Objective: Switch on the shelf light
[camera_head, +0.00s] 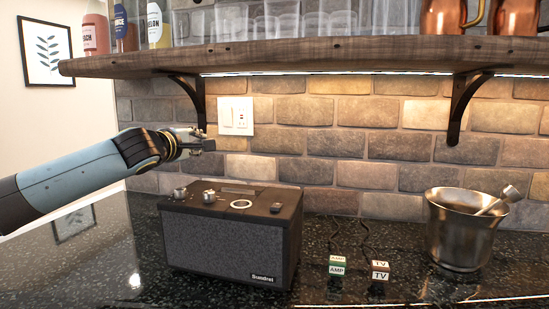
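A white wall plate (236,116) is fixed to the brick wall below the wooden shelf (330,54). It has a plain switch-like half on the left and a half with small dark marks on the right. A thin bright white strip (380,74) runs along the shelf's underside. My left gripper (207,145) is just left of and below the plate in the picture, above the speaker. It is seen from the side, so whether its fingers are open or shut is unclear. I see nothing held in it. My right gripper is out of view.
A black speaker (225,245) with knobs stands on the dark counter (105,270) below my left gripper. Small AMP (337,269) and TV (380,275) tags with cables stand to its right. A metal bucket (460,235) is farther right. A dark bracket (198,100) is beside the plate.

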